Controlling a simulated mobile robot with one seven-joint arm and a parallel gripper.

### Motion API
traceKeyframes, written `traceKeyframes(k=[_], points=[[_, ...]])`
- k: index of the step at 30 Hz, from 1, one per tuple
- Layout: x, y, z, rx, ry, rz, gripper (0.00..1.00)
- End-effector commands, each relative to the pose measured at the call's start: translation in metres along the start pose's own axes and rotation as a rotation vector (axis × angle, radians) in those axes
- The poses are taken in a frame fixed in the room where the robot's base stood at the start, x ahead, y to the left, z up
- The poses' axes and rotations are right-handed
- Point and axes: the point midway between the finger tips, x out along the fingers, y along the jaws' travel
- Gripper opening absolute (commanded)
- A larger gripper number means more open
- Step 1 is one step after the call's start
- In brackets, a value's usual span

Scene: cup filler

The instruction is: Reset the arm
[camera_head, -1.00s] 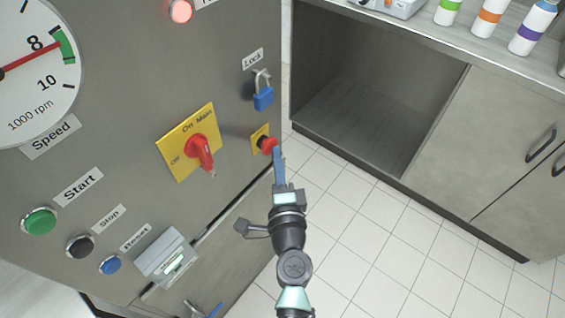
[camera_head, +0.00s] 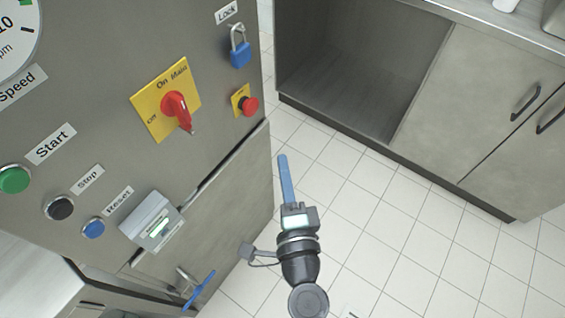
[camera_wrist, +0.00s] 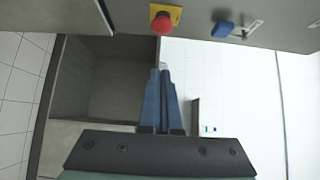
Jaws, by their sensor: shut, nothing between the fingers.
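My arm reaches up from the bottom of the head view. My gripper (camera_head: 284,160) has its blue fingers together and empty, over the tiled floor to the right of the machine panel. In the wrist view my gripper (camera_wrist: 163,72) also shows its blue fingers closed, with nothing between them. The red button (camera_head: 249,106) on its yellow plate is up and left of the fingertips, apart from them. It also shows in the wrist view (camera_wrist: 162,21), just beyond the fingertips.
The grey machine panel (camera_head: 110,120) carries a red main switch (camera_head: 178,110), a blue padlock (camera_head: 240,54), and green, black and blue buttons. A blue-handled latch (camera_head: 198,291) sits low. A grey cabinet (camera_head: 470,120) stands at the right. The tiled floor (camera_head: 350,200) between is free.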

Motion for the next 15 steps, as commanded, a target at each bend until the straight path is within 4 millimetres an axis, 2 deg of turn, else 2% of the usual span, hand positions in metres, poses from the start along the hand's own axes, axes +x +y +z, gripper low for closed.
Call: traceKeyframes(k=[12,15], points=[[0.000,0.000,0.000,0.000,0.000,0.000,0.00],[0.008,-0.016,0.002,-0.047,-0.012,-0.028,0.00]])
